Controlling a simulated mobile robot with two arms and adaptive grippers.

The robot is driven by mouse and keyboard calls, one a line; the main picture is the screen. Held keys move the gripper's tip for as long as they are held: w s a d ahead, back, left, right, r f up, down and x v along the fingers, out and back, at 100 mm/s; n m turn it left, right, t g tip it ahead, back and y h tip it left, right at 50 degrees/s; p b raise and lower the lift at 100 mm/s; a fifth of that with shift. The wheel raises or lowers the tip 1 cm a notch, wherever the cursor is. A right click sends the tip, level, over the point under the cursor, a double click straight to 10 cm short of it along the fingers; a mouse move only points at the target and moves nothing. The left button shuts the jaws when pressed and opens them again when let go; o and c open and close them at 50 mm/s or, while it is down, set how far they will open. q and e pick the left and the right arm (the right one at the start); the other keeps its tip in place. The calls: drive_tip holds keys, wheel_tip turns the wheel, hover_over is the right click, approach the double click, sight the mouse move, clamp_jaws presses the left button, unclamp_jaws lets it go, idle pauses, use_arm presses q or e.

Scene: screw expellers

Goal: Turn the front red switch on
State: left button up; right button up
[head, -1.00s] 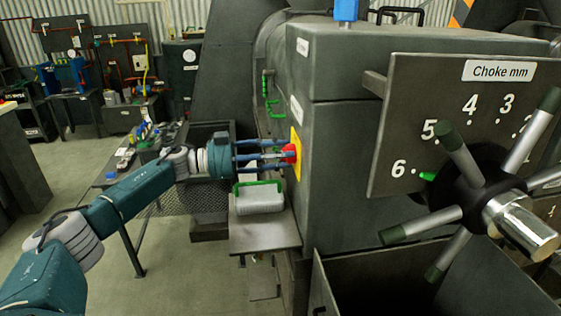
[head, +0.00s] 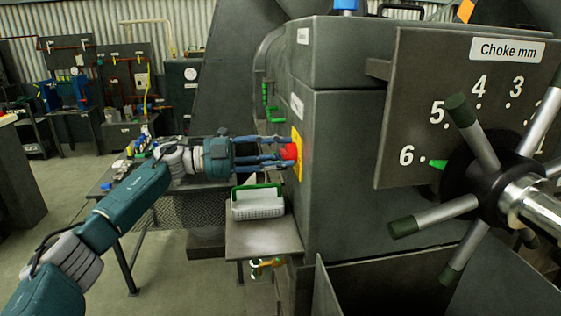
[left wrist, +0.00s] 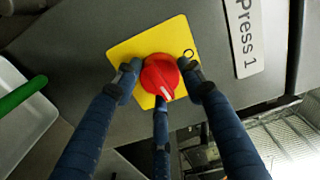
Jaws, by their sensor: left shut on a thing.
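The red switch (head: 288,152) is a round knob on a yellow plate (head: 298,153) on the side of the dark grey machine. In the left wrist view the red knob (left wrist: 160,76) carries a pale pointer mark angled toward the lower right, and the yellow plate (left wrist: 122,54) has a small circle mark at its right. My left gripper (head: 284,153) is shut on the red switch. Its blue fingers surround the knob in the left wrist view (left wrist: 160,85). My right gripper is not in view.
A white basket with a green handle (head: 258,204) sits on a grey shelf (head: 262,240) below the switch. A choke panel (head: 460,110) and a large spoked handwheel (head: 490,180) stand at the right. A "Press 1" label (left wrist: 243,35) is beside the yellow plate.

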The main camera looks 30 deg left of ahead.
use_arm(q)
drive_tip(key=shift+f+m+b, duration=0.15)
drive_tip(key=shift+m+b, duration=0.2)
drive_tip(key=shift+m, duration=0.25)
drive_tip(key=o, duration=1.2)
drive_tip(key=v, duration=1.2)
